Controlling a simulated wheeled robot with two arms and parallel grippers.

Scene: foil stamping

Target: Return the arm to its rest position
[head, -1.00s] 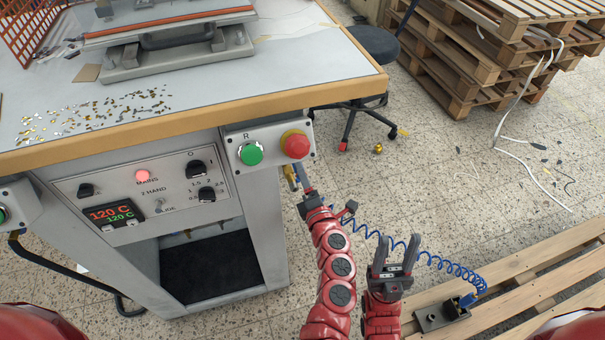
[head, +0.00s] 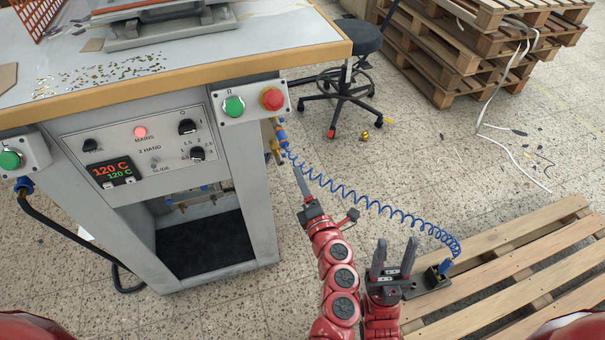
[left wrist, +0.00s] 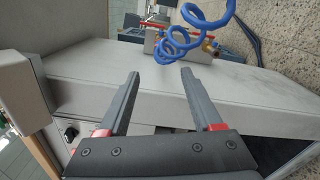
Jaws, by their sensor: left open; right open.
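My left gripper (head: 308,197) is at the right of the machine, below the button box, with clear floor behind it. In the left wrist view its two dark fingers (left wrist: 161,78) are apart with nothing between them. The machine's grey side panel and a blue coiled hose (left wrist: 185,45) lie beyond the fingertips. My right gripper (head: 393,258) points up, its fingers apart and empty, beside the wooden pallet. The button box (head: 252,103) carries a green button (head: 233,106) and a red button (head: 272,99); neither gripper touches it.
The blue coiled hose (head: 370,203) runs from the machine, behind both grippers, to a dark fitting (head: 430,282) on the pallet (head: 510,265). A stool (head: 345,85) stands behind. Stacked pallets (head: 450,60) are at back right.

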